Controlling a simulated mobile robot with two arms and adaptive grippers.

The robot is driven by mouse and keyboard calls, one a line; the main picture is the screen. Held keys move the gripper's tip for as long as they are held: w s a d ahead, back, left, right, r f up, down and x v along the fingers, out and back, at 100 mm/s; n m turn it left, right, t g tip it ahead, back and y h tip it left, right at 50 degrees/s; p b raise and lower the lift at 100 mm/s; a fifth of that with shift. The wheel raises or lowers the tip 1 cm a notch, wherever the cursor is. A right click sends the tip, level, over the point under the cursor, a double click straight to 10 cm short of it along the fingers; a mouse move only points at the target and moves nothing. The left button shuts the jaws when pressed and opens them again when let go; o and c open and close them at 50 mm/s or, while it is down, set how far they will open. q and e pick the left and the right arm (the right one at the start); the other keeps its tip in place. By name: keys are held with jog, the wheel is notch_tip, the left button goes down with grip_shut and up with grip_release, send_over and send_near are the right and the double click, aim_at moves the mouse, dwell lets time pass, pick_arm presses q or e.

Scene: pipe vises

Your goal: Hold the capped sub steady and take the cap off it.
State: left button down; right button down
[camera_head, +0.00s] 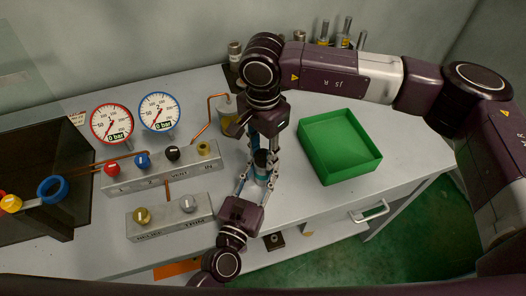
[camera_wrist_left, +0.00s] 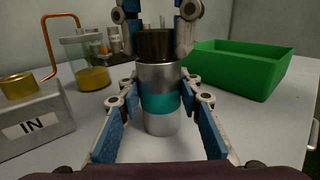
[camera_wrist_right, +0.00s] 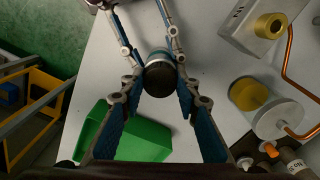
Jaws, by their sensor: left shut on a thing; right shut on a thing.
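The capped sub is a silver cylinder (camera_wrist_left: 160,112) with a teal band, upright at the bench top. Its dark ribbed cap (camera_wrist_left: 155,45) sits on its top end, with no clear gap below it. My left gripper (camera_head: 257,180) comes from the front and is shut on the sub's body, one finger on each side. My right gripper (camera_head: 262,146) reaches down from above and is shut on the cap. The cap's round top shows between the right fingers in the right wrist view (camera_wrist_right: 160,78). Whether the sub's base touches the bench is hard to tell.
An open green tray (camera_head: 341,174) stands right of the sub. Left are the IN valve block (camera_head: 160,168), a second block (camera_head: 170,215), two gauges and copper pipes. A jar with yellow liquid (camera_wrist_left: 92,78) stands behind. The bench's front right is clear.

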aim_at(263, 155)
jog(key=n, duration=1.2)
jog(key=shift+n, duration=0.3)
jog(key=shift+r, duration=0.15)
jog(key=shift+r, duration=1.05)
jog(key=shift+r, duration=0.1)
jog(key=shift+r, duration=1.9)
pick_arm(q)
jog(key=c, duration=1.3)
grip_release()
